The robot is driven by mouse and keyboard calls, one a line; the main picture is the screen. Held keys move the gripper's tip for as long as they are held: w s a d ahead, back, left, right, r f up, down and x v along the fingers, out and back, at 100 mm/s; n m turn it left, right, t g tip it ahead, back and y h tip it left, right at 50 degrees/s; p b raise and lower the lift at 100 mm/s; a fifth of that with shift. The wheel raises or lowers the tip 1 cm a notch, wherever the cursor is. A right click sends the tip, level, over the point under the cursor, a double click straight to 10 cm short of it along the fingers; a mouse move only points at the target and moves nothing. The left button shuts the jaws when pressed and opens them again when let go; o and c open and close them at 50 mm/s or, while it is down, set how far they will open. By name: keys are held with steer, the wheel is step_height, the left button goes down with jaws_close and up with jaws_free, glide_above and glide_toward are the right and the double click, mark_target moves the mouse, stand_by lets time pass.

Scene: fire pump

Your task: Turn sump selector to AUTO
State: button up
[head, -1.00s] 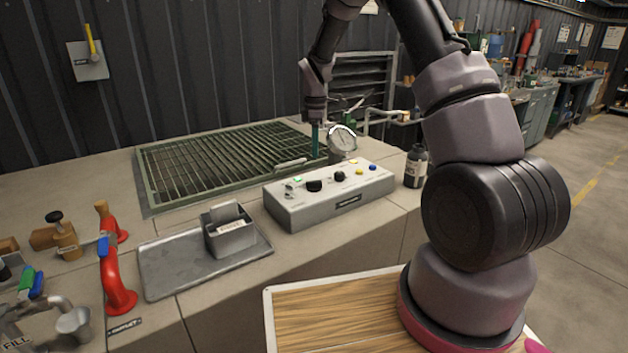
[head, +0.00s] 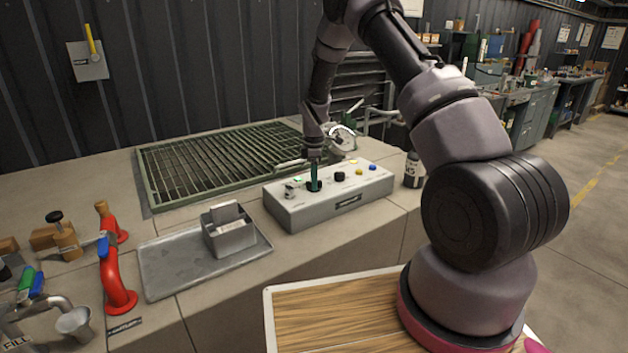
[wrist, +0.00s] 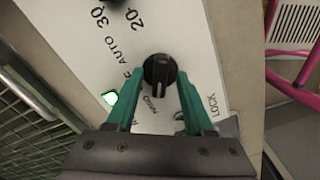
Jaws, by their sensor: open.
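The grey control box (head: 330,200) stands on the concrete top. Its left black selector knob (head: 313,187) is largely hidden by my gripper (head: 314,177) in the head view. In the wrist view the black knob (wrist: 160,72) sits between the two green fingers of my gripper (wrist: 160,80). The fingers are open, one on each side of the knob, with small gaps that look clear of it. The word AUTO (wrist: 123,58) is printed up and left of the knob; other lettering is partly hidden. I cannot tell which position the knob points to.
A second black knob (head: 340,176) and coloured buttons (head: 360,171) are to the right on the box. A gauge (head: 343,137) stands behind it. A metal tray (head: 170,265) with a card holder (head: 230,236) lies left; a dark bottle (head: 414,170) stands right.

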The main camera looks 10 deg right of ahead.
jaws_close()
